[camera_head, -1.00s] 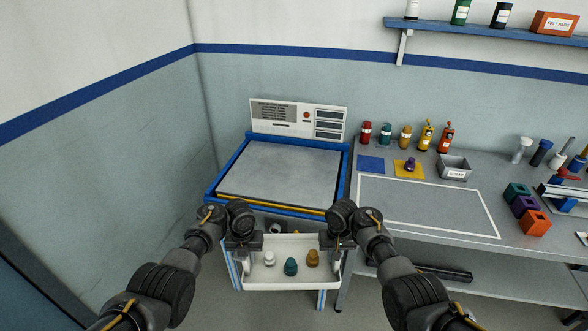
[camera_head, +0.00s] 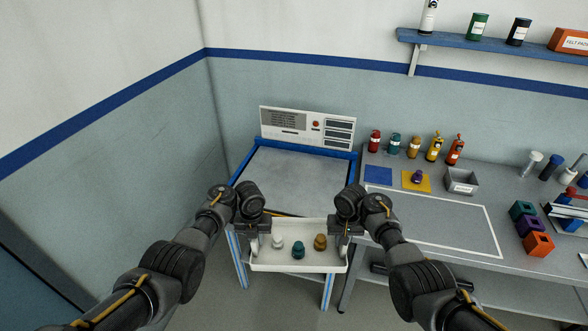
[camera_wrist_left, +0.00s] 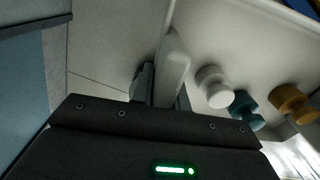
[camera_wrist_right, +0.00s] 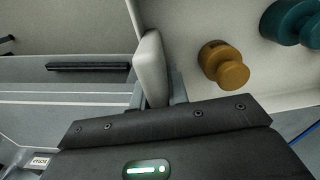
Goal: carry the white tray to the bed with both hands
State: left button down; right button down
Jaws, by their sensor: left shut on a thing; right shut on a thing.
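The white tray (camera_head: 297,265) is held up between my two grippers, in front of the blue-framed bed (camera_head: 295,178). On the tray stand a white piece (camera_head: 278,242), a teal piece (camera_head: 298,251) and an ochre piece (camera_head: 320,242), all upright. My left gripper (camera_head: 256,243) is shut on the tray's left end; the left wrist view shows its fingers around the handle (camera_wrist_left: 175,65). My right gripper (camera_head: 342,242) is shut on the right end; the right wrist view shows its fingers at that handle (camera_wrist_right: 152,65). My arms hide parts of the bed's front corners.
A grey workbench (camera_head: 435,222) stands right of the bed, with several coloured bottles, a grey bin (camera_head: 461,183) and colored blocks (camera_head: 530,227). A control panel (camera_head: 307,126) stands behind the bed. The bed's grey top is bare.

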aim_at(299, 179)
jog(key=i, duration=1.3)
